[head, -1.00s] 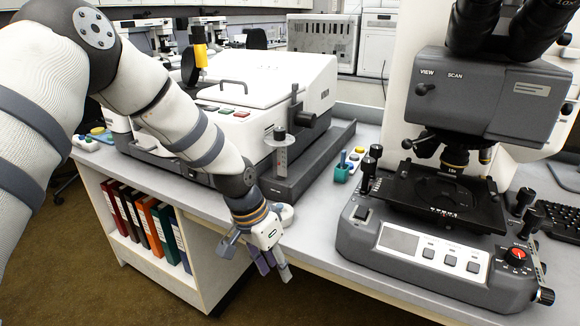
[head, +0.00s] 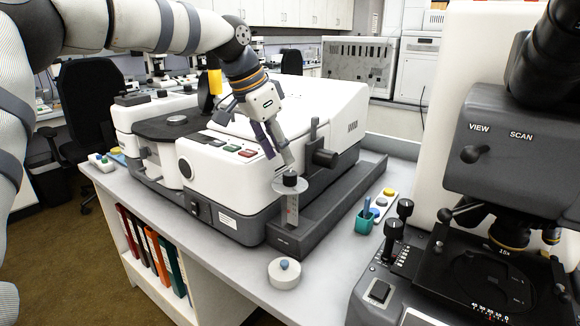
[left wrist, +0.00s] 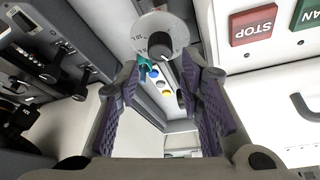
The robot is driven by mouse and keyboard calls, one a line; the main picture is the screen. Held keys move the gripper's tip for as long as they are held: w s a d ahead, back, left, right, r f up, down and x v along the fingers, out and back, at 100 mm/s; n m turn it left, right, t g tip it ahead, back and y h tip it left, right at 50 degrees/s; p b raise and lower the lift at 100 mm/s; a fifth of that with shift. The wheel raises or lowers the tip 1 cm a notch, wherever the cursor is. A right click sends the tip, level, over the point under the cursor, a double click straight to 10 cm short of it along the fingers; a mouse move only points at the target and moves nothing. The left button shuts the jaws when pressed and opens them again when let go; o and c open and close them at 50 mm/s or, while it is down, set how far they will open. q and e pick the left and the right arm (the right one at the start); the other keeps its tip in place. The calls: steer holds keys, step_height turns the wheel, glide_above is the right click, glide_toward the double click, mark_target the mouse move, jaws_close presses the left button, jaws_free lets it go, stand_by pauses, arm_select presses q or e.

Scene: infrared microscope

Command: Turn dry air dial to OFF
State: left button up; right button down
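The dry air dial, a dark knob (head: 290,178) on a pale round plate, tops an upright flow meter at the front right corner of the white instrument. In the left wrist view the knob (left wrist: 160,46) sits on its grey plate, with small markings around it that I cannot read clearly. My left gripper (head: 279,160) is just above the knob, pointing down. In the left wrist view its purple-padded fingers (left wrist: 162,80) are apart with nothing held between them, and the knob shows beyond the gap. I cannot tell any contact. My right gripper is out of view.
The white instrument (head: 330,100) has red and green buttons (head: 238,150) close to my left gripper. A dark post with a side knob (head: 322,157) stands right of the dial. A small round jar (head: 284,273) is on the bench in front. A microscope (head: 500,130) fills the right.

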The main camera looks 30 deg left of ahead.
mark_target(290, 173)
arm_select(q)
steer(key=x, duration=0.5)
steer(key=shift+w+f, duration=0.1)
steer(key=shift+f, duration=0.15)
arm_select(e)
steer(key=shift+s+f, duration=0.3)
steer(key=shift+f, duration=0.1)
arm_select(q)
steer(key=shift+c, duration=0.4)
jaws_close()
steer(key=shift+n, duration=0.3)
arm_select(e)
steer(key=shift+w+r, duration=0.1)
